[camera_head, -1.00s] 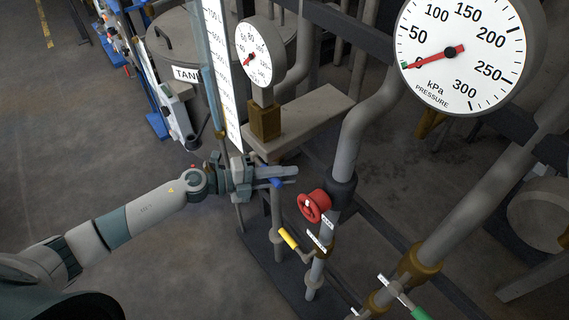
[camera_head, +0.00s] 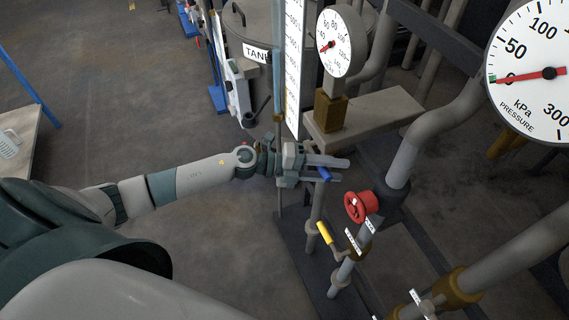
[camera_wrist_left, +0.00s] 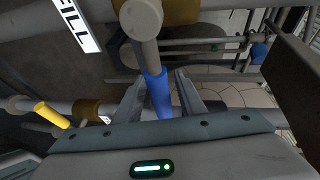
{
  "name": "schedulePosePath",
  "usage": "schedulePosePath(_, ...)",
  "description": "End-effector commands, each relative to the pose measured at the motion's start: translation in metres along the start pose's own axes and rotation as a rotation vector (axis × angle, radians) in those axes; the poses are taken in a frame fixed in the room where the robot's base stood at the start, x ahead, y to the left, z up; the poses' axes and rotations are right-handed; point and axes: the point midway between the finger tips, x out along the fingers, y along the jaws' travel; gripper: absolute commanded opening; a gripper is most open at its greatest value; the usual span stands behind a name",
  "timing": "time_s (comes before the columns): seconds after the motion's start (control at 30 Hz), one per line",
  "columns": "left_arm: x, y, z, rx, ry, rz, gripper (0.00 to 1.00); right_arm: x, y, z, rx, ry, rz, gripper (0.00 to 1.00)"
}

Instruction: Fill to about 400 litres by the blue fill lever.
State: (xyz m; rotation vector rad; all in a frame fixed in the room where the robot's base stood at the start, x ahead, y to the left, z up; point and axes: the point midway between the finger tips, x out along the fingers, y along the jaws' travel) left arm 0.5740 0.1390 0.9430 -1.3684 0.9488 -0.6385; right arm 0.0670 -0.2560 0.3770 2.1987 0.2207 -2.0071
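The blue fill lever (camera_head: 323,174) shows in the head view at my left gripper (camera_head: 334,168). In the left wrist view the lever (camera_wrist_left: 157,94) hangs from a grey pipe and lies between the two fingers. The fingers stand apart, with a gap showing beside the lever. A white label reading "FILL" (camera_wrist_left: 76,22) is at the upper left there. The tall white level scale (camera_head: 293,70) stands behind the gripper, beside the tank (camera_head: 258,22). Its figures are too small to read. My right gripper is not in view.
A red handwheel (camera_head: 361,207) and a yellow lever (camera_head: 325,233) sit on pipes close to the right of and below the gripper. A small dial gauge (camera_head: 334,44) and a large pressure gauge (camera_head: 540,72), needle near 0, stand right. Open floor lies left.

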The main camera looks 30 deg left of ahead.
Motion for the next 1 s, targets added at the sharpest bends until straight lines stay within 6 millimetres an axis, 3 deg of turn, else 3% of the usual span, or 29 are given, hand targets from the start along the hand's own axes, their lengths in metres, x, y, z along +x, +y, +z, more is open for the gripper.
schedulePosePath(0.27, -0.033, 0.005, 0.0, 0.0, -0.001, 0.004, 0.36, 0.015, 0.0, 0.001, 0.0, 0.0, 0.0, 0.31)
schedulePosePath(0.7, -0.116, 0.006, 0.0, -0.001, 0.0, 0.005, 0.36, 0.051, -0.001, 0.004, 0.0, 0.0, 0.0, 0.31)
schedulePosePath(1.0, -0.155, 0.004, 0.0, -0.001, -0.001, 0.005, 0.36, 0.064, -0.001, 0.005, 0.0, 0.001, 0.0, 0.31)
